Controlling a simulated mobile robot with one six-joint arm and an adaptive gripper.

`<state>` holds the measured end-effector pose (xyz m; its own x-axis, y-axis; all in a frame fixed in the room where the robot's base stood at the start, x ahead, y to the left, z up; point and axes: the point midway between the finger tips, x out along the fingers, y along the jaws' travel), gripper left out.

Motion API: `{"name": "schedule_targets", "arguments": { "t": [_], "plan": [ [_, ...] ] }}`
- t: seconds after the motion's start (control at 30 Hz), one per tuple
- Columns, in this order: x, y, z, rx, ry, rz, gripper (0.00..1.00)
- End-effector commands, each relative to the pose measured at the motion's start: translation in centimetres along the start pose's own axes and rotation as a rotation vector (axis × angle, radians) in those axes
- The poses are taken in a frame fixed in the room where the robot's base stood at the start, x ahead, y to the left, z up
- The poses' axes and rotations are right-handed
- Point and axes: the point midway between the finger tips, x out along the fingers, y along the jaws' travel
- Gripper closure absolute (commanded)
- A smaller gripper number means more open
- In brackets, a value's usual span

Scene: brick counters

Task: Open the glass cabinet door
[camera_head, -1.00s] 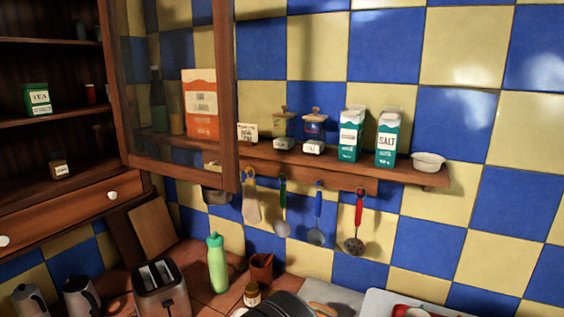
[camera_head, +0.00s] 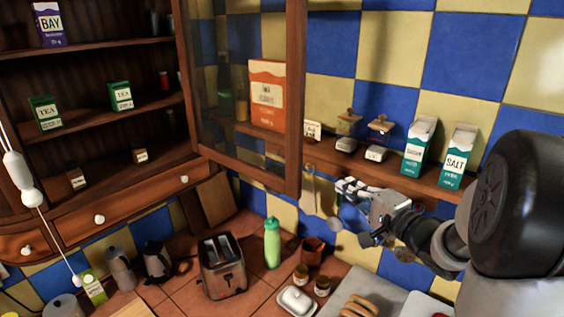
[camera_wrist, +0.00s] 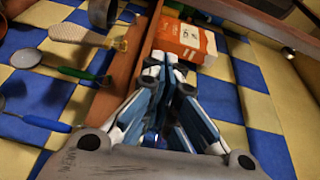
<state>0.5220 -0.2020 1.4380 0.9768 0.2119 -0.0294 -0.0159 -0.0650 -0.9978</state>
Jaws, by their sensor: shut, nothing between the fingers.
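The glass cabinet door (camera_head: 296,110) stands swung open from the wooden cabinet (camera_head: 110,192), its brown frame around a see-through pane. An orange and white flour box (camera_head: 268,95) shows through the glass. My gripper (camera_head: 350,190) is in front of the tiled wall, just right of the door's lower free corner in the head view. In the wrist view my gripper (camera_wrist: 165,65) is shut and empty, with its fingertips close to a wooden edge (camera_wrist: 135,65). I cannot tell whether they touch it.
A wall shelf (camera_head: 400,177) holds salt cartons (camera_head: 457,155) and small jars. Utensils hang below it. On the counter stand a toaster (camera_head: 222,265), a green bottle (camera_head: 272,243), a kettle (camera_head: 157,261) and a butter dish (camera_head: 296,301). The cabinet shelves hold tea boxes (camera_head: 121,96).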

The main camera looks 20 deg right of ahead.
Motion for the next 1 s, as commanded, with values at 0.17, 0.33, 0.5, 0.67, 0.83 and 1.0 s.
{"name": "schedule_targets", "arguments": {
  "t": [0.17, 0.33, 0.5, 0.67, 0.83, 1.0],
  "plan": [
    [0.3, -0.3, 0.0, 0.066, -0.026, -0.032, 1.00],
    [3.0, -0.4, 0.2, 0.063, -0.030, -0.033, 1.00],
    [6.8, -0.4, 0.3, 0.063, -0.029, -0.032, 1.00],
    [10.0, -0.6, 0.3, 0.063, -0.027, -0.032, 1.00],
    [8.7, -0.8, 2.8, 0.063, -0.024, -0.032, 1.00],
    [8.3, -0.8, 3.8, 0.063, -0.024, -0.032, 1.00]
  ]
}}
